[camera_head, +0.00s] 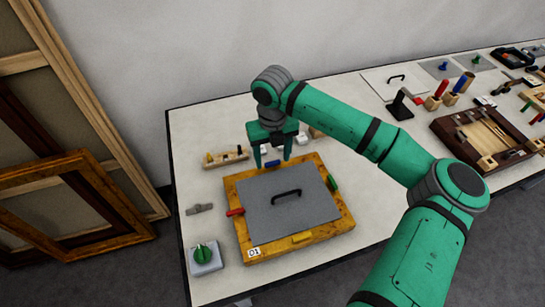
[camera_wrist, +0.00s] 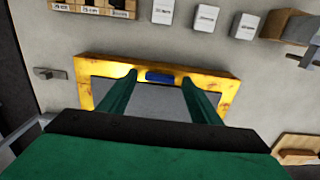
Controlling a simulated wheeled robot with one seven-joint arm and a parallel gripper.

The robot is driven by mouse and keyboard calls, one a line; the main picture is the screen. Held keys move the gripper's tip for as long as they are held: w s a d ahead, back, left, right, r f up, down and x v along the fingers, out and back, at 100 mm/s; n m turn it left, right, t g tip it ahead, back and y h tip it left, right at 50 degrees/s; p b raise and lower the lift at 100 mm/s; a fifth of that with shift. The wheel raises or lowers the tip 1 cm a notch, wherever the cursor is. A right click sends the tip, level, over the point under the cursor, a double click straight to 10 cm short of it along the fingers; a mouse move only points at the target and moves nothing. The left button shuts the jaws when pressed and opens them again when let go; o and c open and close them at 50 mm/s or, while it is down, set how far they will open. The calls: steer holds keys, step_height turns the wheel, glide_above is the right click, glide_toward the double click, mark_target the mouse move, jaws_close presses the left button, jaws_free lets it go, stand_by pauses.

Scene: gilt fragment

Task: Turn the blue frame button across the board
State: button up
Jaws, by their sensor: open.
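The gilt frame (camera_head: 342,216) lies flat on the table with a grey board (camera_head: 290,208) inside it and a black handle (camera_head: 286,195) on the board. The blue frame button (camera_head: 272,164) sits on the frame's far side, lying along the rail; it also shows in the wrist view (camera_wrist: 160,77). A red button (camera_head: 235,212) is on the left side, a green one (camera_head: 333,183) on the right and a yellow one (camera_head: 301,238) on the near side. My gripper (camera_head: 272,164) is open and empty above the far side. In the wrist view its fingers (camera_wrist: 158,80) appear on either side of the blue button.
A green knob on a grey box (camera_head: 205,256) and a small metal latch (camera_head: 199,209) are left of the frame. A wooden rack (camera_head: 226,157) and white boxes (camera_wrist: 204,18) stand beyond it. Another wooden frame with tools (camera_head: 487,135) lies to the right.

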steer(key=shift+f, duration=0.35)
steer(key=c, duration=1.1)
steer(key=shift+o, duration=0.3)
